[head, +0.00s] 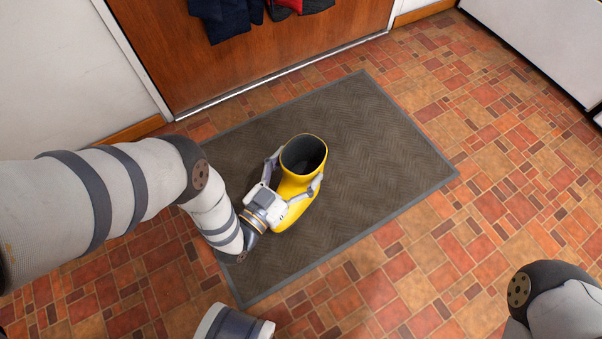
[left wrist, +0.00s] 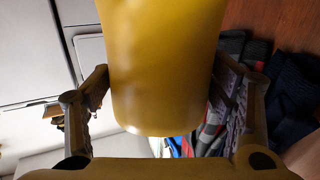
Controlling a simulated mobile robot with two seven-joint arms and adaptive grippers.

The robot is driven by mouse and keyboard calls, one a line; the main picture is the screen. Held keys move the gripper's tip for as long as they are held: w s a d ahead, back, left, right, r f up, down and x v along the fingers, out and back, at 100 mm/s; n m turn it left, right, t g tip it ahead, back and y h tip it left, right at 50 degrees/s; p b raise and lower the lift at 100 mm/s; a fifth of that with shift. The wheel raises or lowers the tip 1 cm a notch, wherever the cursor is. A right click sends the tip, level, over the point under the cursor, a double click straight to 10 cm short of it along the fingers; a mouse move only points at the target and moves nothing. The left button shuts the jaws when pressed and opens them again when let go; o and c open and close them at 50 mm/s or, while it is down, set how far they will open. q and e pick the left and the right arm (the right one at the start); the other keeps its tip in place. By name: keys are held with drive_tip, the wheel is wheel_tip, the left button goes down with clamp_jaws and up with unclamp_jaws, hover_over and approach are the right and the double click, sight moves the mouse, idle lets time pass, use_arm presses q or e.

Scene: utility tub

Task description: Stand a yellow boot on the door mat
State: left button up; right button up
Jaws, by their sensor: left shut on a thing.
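The yellow boot (head: 296,188) is upright with its dark opening facing up, over the middle of the door mat (head: 385,150) in the head view. I cannot tell whether its sole touches the mat. My left gripper (head: 297,171) is shut on the boot, with one finger on each side of its shaft. In the left wrist view the boot (left wrist: 163,70) fills the middle between the two fingers (left wrist: 165,110). Its foot is partly hidden by the gripper in the head view. My right gripper is not in view; only part of my right arm shows at lower right.
The brown mat has a grey border and lies on a red and tan tiled floor (head: 480,230). A wooden door (head: 280,60) stands behind it, with dark clothes (head: 225,18) hanging there. A white cabinet (head: 545,45) is at upper right. The mat's right half is clear.

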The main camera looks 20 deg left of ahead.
use_arm(q)
drive_tip(key=shift+w+f, duration=0.3)
drive_tip(key=shift+w+f+b, duration=0.15)
drive_tip(key=shift+f+b, duration=0.55)
drive_tip(key=shift+f, duration=0.15)
drive_tip(key=shift+w+f+b, duration=0.1)
drive_tip(key=shift+f+b, duration=0.6)
drive_tip(key=shift+f, duration=0.25)
drive_tip(key=o, duration=2)
drive_tip(key=shift+c, duration=0.2)
drive_tip(key=shift+s, duration=0.1)
drive_tip(key=p+v, duration=0.3)
drive_tip(key=v, duration=0.9)
